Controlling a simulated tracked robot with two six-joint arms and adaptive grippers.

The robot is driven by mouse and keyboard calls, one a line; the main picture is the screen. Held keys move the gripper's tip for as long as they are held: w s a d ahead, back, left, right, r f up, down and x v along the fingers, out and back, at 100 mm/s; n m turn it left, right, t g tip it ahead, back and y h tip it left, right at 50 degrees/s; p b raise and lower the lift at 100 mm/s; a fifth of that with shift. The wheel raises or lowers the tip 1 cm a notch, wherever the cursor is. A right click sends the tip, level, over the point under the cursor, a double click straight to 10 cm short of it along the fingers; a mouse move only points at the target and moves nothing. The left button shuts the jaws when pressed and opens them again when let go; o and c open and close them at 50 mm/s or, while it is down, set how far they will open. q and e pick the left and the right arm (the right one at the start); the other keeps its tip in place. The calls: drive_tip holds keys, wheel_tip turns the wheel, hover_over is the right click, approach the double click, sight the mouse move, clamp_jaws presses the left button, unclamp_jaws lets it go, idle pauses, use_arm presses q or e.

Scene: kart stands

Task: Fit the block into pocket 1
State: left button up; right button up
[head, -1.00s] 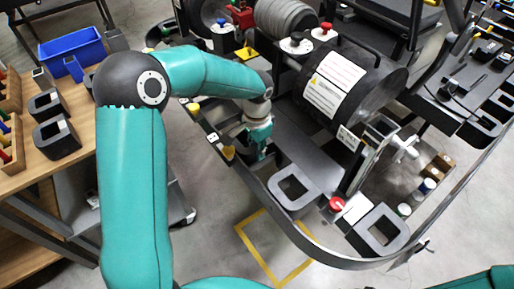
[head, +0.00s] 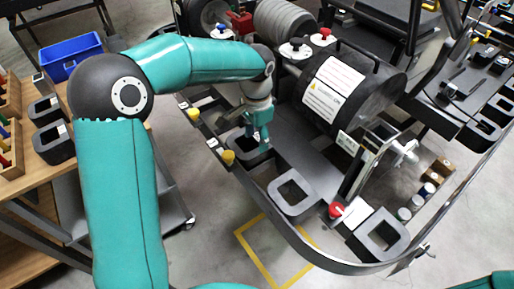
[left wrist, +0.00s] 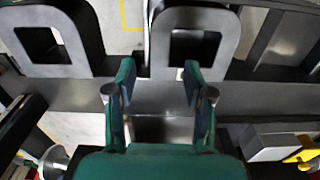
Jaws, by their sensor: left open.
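My left gripper (head: 262,142) is open over the kart's near rail, beside a dark square frame (head: 238,150). In the left wrist view its two fingers (left wrist: 158,82) are apart with nothing between them. A second square frame with an open middle (head: 292,196) lies to the right, and a third (head: 381,238) is farther right. Two such frames, one at left (left wrist: 70,64) and one at right (left wrist: 160,55), stand beyond the fingers in the left wrist view. I cannot tell which thing is the block or which opening is pocket 1. My right gripper is out of view.
A wooden table (head: 88,150) with dark blocks and a blue bin (head: 70,55) is at left.

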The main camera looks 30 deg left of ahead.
use_arm(q)
drive_tip(key=shift+r, duration=2.4)
